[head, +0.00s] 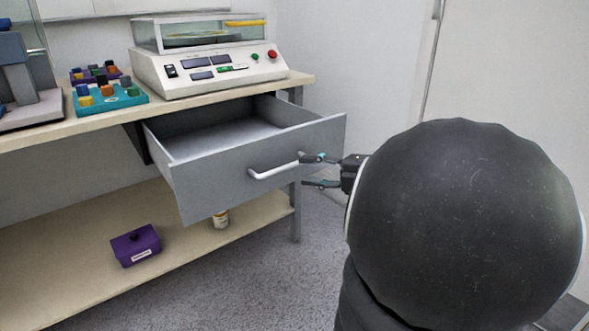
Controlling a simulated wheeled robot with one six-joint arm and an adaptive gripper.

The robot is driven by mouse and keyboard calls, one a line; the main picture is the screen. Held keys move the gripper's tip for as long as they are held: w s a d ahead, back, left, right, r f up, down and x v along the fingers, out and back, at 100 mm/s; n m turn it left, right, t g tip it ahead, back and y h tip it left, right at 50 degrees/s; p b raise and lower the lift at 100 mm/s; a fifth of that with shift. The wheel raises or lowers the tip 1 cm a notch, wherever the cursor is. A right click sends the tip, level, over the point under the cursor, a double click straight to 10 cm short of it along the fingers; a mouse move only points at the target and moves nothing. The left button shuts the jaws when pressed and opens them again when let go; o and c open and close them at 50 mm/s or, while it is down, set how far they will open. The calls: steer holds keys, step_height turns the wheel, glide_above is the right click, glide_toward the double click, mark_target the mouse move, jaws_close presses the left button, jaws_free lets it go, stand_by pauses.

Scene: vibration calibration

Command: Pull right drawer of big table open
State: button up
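The grey right drawer (245,187) of the big table (60,130) stands pulled out under the tabletop. Its inside shows and the visible part is empty. A white bar handle (272,170) is on its front panel. My gripper (305,170) is at the right end of the handle, with its two dark fingers spread apart, one above the other. The upper finger overlaps the handle's right end in the picture; I cannot tell whether it touches. The large dark round part of my arm hides the area to the right.
On the tabletop are a white device with a clear lid (208,72), a teal tray of coloured blocks (130,99) and a grey machine (25,85). A purple box (136,246) and a small jar (221,219) are on the lower shelf. Carpet (270,265) lies clear in front.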

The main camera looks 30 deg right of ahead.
steer(key=shift+v, duration=2.4)
steer(key=shift+w, duration=0.1)
